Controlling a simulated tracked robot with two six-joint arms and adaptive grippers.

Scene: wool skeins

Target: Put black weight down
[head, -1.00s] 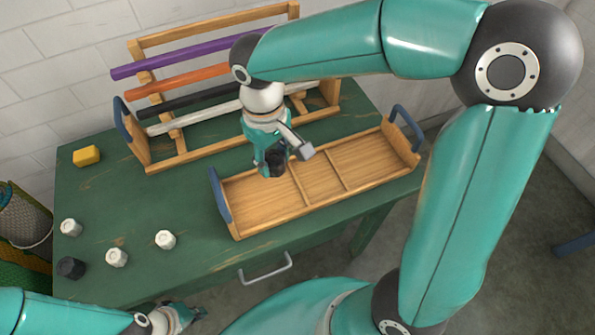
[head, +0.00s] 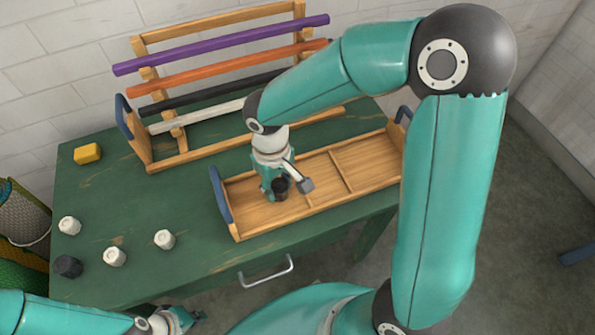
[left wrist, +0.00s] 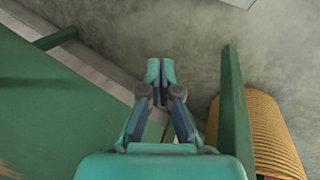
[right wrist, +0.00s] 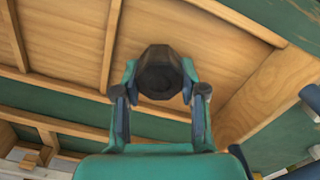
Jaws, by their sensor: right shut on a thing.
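My right gripper (head: 275,192) is shut on a black weight (head: 281,186) over the left compartment of the wooden tray (head: 238,236). In the right wrist view the dark many-sided weight (right wrist: 159,73) sits between the fingertips, with the tray's wooden floor and dividers behind it. I cannot tell whether the weight touches the tray floor. Another black weight (head: 68,267) stands at the table's front left. My left gripper (head: 186,319) is low at the front edge of the table; in the left wrist view its fingertips (left wrist: 160,70) are together and empty.
Three white weights (head: 115,257) stand on the green table (head: 140,205) at left. A yellow block (head: 87,154) lies at the back left. A wooden rack with coloured bars (head: 220,60) stands behind the tray. The tray has blue end handles (head: 221,195).

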